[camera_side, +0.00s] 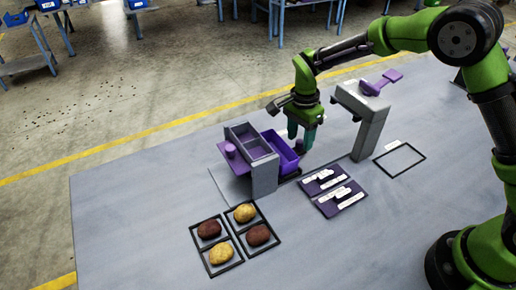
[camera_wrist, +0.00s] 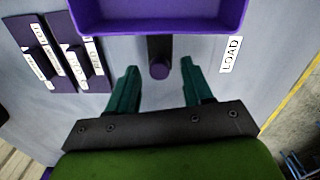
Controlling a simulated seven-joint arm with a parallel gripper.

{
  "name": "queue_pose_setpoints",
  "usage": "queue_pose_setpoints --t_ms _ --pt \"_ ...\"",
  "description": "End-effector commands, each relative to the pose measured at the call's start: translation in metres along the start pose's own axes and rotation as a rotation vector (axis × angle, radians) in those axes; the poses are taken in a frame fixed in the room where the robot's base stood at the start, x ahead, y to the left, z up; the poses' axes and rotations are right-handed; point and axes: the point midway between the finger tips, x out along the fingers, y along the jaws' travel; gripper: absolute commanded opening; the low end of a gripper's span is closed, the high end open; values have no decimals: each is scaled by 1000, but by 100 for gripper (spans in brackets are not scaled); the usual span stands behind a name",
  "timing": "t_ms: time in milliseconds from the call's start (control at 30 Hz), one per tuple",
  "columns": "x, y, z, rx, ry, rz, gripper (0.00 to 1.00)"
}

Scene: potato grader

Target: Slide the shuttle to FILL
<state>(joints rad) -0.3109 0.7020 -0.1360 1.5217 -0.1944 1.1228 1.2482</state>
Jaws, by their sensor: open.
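The shuttle looks to be the open purple tray (camera_side: 283,152), beside the grey two-part box (camera_side: 252,140). In the wrist view the purple tray (camera_wrist: 160,28) fills the top, and a short dark bar with a round purple knob (camera_wrist: 160,69) sticks out from it towards me. My gripper (camera_side: 301,143) is open, pointing down at the tray's right side. In the wrist view its teal fingers (camera_wrist: 159,72) stand either side of the knob, with gaps visible. I cannot read a FILL label.
Purple panels (camera_side: 332,189) with dark sliders and white labels lie in front. Brown and yellow potatoes (camera_side: 221,253) sit in a black-framed grid. A grey post (camera_side: 362,120) with a purple lever stands right of my gripper. An empty black outline (camera_side: 399,162) marks clear table.

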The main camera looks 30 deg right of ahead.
Motion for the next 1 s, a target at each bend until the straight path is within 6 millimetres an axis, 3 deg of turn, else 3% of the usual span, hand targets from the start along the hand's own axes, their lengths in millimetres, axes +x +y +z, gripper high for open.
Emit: queue_pose_setpoints --t_ms 367,700,1000 --pt "6 0 0 1 0 0 51" --pt "6 0 0 0 0 0 0" --pt "5 -1 5 -2 0 -1 0"
